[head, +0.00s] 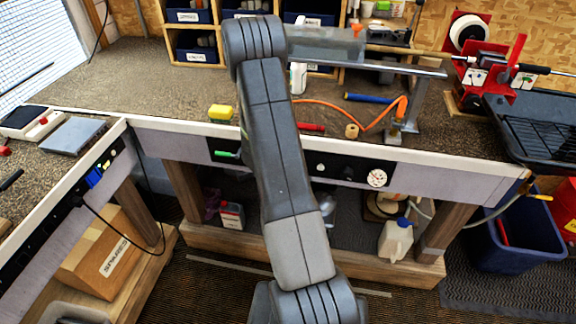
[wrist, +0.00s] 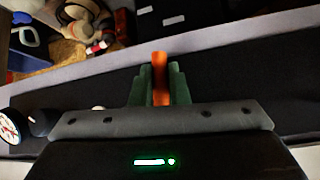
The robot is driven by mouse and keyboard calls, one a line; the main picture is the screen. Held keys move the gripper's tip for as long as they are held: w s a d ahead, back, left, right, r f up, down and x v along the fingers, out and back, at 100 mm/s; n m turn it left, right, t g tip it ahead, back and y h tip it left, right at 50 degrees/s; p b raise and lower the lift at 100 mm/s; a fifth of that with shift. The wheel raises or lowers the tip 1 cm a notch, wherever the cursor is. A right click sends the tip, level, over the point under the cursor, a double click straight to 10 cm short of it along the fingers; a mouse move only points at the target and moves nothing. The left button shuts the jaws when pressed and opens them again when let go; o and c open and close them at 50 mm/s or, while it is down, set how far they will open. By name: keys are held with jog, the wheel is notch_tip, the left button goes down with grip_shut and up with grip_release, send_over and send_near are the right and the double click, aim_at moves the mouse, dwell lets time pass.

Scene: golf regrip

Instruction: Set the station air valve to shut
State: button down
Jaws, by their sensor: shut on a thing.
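In the wrist view my gripper (wrist: 159,84) has its green fingers closed on an upright orange piece (wrist: 160,66), which looks like the valve's lever. It stands against the dark panel strip (wrist: 225,70) along the bench front. The valve body is hidden behind the fingers, so I cannot tell which setting it is in. A round white gauge (wrist: 10,127) shows at the left edge of the wrist view. In the head view the gauge (head: 377,178) is on the bench-front panel, right of my arm. My arm hides the gripper and valve there.
A green-handled part (head: 226,154) sits on the panel, left of my arm. An orange hose (head: 345,112), a yellow sponge (head: 221,112) and a red clamp machine (head: 490,70) are on the bench.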

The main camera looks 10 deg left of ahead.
jog(key=shift+s+d+f+h+p, duration=0.15)
jog(key=shift+h+p, duration=0.25)
jog(key=shift+p, duration=0.6)
jog(key=c, duration=1.4)
grip_release()
jog(key=v, duration=1.3)
jog(key=shift+s+r, duration=0.3)
jog(key=x, duration=1.4)
jog(key=shift+w+r, duration=0.1)
jog(key=shift+r, duration=0.05)
